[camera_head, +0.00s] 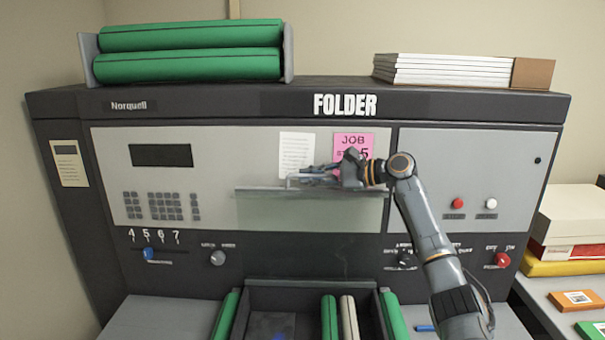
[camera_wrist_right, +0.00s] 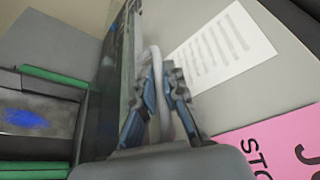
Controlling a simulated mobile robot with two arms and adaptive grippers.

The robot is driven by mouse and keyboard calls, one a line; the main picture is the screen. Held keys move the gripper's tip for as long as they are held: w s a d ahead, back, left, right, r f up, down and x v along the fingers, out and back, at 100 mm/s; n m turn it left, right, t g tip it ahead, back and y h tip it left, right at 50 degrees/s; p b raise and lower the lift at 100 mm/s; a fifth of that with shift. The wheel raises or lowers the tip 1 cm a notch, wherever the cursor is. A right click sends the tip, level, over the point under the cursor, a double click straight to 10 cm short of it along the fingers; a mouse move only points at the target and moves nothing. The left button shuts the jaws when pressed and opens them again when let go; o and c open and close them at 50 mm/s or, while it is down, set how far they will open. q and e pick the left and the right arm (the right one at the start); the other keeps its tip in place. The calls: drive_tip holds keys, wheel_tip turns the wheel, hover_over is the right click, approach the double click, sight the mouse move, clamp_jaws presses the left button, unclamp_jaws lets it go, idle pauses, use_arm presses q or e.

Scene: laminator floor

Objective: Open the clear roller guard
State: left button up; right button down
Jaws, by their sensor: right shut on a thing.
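The clear roller guard (camera_head: 310,210) is a see-through panel with a grey edge bar along its top, on the front of the folder machine. In the right wrist view the guard (camera_wrist_right: 112,85) shows nearly edge-on, at the left of the fingers. My right gripper (camera_head: 300,178) is at the guard's top edge, left of the pink job note. Its fingers (camera_wrist_right: 160,72) are shut on the guard's pale curved handle (camera_wrist_right: 154,55), which passes between them. How far the guard is swung out I cannot tell. My left gripper is out of view.
A pink note (camera_head: 353,143) and a white sheet (camera_head: 297,152) are on the panel behind the wrist. Below is a dark tray (camera_head: 312,294) with green and cream rollers. Green rolls (camera_head: 190,66) and a white stack (camera_head: 440,70) lie on top of the machine.

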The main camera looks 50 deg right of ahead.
drive_tip(key=shift+w+d+f, duration=0.15)
drive_tip(key=shift+w+f, duration=0.05)
idle(0.3)
drive_tip(key=c, duration=1.4)
unclamp_jaws()
wheel_tip(320, 180, up, 3)
hover_over(356, 196)
drive_tip(key=shift+d+f, duration=0.1)
drive_tip(key=shift+f, duration=0.05)
drive_tip(key=shift+f, duration=0.1)
